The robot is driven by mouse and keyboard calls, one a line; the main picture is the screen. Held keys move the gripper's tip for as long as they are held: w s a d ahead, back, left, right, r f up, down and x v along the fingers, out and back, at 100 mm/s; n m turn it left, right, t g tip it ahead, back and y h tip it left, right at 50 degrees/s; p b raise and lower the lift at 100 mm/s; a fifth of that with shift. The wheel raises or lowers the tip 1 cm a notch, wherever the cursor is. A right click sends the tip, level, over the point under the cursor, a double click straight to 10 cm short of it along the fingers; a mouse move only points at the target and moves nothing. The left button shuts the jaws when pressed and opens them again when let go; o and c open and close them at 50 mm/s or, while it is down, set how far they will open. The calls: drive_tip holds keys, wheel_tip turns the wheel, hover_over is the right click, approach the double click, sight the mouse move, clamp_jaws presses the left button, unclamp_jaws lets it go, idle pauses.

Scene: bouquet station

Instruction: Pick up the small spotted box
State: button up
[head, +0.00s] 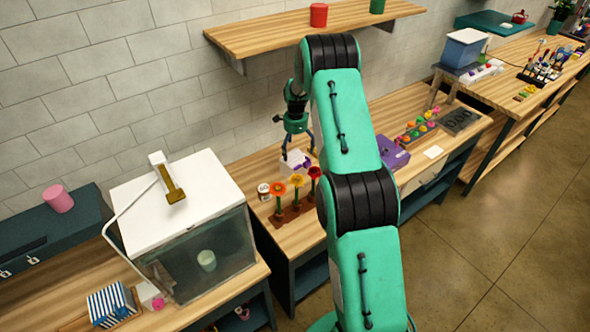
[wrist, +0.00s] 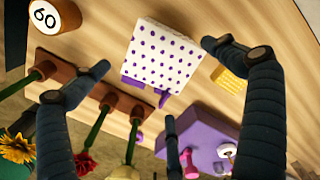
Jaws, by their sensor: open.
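The small spotted box (wrist: 163,55), white with purple dots, sits on the wooden worktop. In the head view it is a small white and purple block (head: 291,161) behind the flower stand. My gripper (head: 299,153) points down over it with its fingers spread. In the wrist view my gripper (wrist: 158,58) is open, with one fingertip left of the box and one right of it. I see a gap on the left side; the right fingertip appears close to the box's right edge, and I cannot tell whether it touches.
The flower stand (head: 296,212) with several flowers is just in front of the box. A round labelled jar (head: 264,191) stands to the left, and a purple case (head: 390,155) to the right. A yellow block (wrist: 229,79) lies close to the box. A wall shelf (head: 270,35) hangs above.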

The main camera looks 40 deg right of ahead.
sight(296, 159)
drive_tip(key=shift+f, duration=0.1)
drive_tip(key=shift+f+p, duration=0.55)
drive_tip(key=shift+f, duration=1.95)
drive_tip(key=shift+a, duration=0.1)
drive_tip(key=shift+s, duration=0.15)
drive_tip(key=c, duration=1.7)
drive_tip(key=shift+c, duration=0.2)
drive_tip(key=shift+r+b, duration=0.7)
drive_tip(key=shift+r, duration=4.4)
